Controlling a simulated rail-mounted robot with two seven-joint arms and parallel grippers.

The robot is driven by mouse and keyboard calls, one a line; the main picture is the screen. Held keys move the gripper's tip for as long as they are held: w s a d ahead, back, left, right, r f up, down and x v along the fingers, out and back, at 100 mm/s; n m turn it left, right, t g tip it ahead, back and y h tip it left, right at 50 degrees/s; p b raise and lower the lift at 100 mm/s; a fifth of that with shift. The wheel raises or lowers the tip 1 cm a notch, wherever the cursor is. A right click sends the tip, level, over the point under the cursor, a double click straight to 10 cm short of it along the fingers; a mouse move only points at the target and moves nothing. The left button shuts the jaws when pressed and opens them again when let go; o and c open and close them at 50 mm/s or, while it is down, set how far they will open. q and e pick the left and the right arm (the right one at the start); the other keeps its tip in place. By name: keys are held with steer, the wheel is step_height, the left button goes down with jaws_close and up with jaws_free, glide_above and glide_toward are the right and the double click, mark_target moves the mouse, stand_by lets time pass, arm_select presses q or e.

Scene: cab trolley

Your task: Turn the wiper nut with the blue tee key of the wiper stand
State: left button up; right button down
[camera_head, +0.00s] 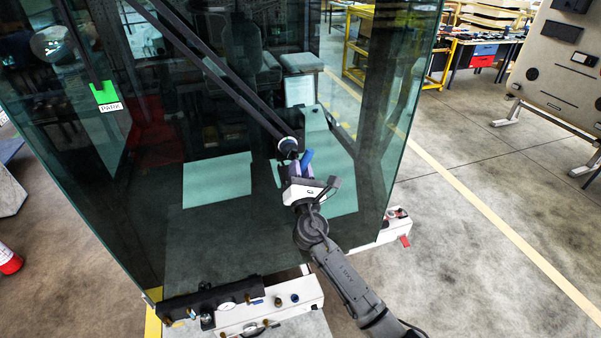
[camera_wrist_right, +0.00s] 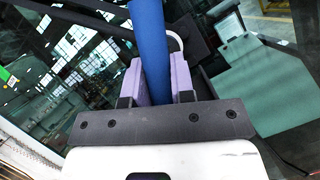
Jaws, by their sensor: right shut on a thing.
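The blue tee key (camera_head: 307,157) is between the purple fingers of my right gripper (camera_head: 299,172), which is shut on it. In the right wrist view, the key's blue bar (camera_wrist_right: 151,45) runs up between the fingers of the right gripper (camera_wrist_right: 158,83). The black wiper arm (camera_head: 225,82) slants down across the cab glass to a round pivot (camera_head: 288,146), just left of the key. The wiper nut cannot be made out clearly, and I cannot tell whether the key is seated on it. My left gripper is not in view.
The cab's glass front (camera_head: 215,235) stands behind my right gripper. A white bumper beam (camera_head: 270,305) with knobs lies below it, and a white end piece (camera_head: 396,224) with red lies at right. A green tag (camera_head: 104,93) hangs at left. The floor at right is open.

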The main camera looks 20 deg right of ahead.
steer(key=shift+m+g+h, duration=0.3)
steer(key=shift+m+h, duration=0.2)
steer(key=shift+m, duration=0.8)
